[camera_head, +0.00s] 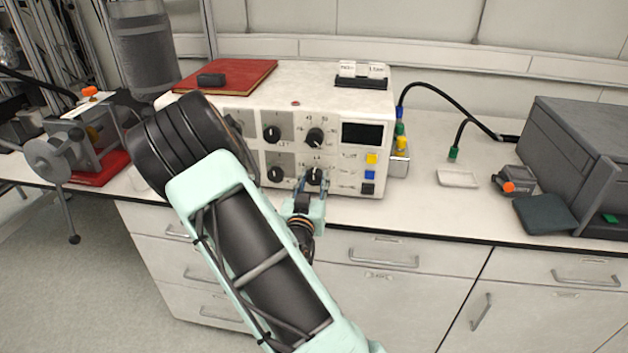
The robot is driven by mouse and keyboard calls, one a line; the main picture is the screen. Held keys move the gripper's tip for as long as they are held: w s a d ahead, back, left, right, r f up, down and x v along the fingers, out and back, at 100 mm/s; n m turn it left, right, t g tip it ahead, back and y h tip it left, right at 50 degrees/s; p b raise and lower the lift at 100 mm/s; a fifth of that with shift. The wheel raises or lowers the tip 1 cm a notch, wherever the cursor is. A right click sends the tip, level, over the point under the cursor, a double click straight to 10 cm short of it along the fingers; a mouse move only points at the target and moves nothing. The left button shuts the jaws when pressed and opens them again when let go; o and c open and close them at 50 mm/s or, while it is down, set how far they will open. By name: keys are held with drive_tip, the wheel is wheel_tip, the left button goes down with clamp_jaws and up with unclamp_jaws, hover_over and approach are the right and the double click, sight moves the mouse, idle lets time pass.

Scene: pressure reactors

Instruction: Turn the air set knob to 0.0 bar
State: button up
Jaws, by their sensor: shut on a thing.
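A cream control box (350,90) stands on the bench, its front panel facing me. The panel carries several black knobs. My gripper (311,181) is at the lower right knob (316,175), with its fingers shut around it. The upper right knob (315,137), the upper left knob (272,134) and the lower left knob (275,174) are apart from my gripper. The knob labels and scale marks are too small to read surely, so I cannot tell which is the air set knob or its setting. My arm hides the left part of the panel.
A dark display (362,133) and yellow, blue and black buttons (370,173) sit right of the knobs. A red book (225,75) lies on the box.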

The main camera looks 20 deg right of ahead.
drive_tip(key=n, duration=1.3)
drive_tip(key=shift+n+p, duration=0.3)
drive_tip(key=shift+p, duration=0.1)
drive_tip(key=n+p, duration=0.1)
drive_tip(key=n, duration=1.1)
drive_tip(key=shift+n, duration=0.5)
drive_tip(key=o, duration=1.1)
drive_tip(key=shift+o, duration=0.2)
drive_tip(key=v, duration=1.2)
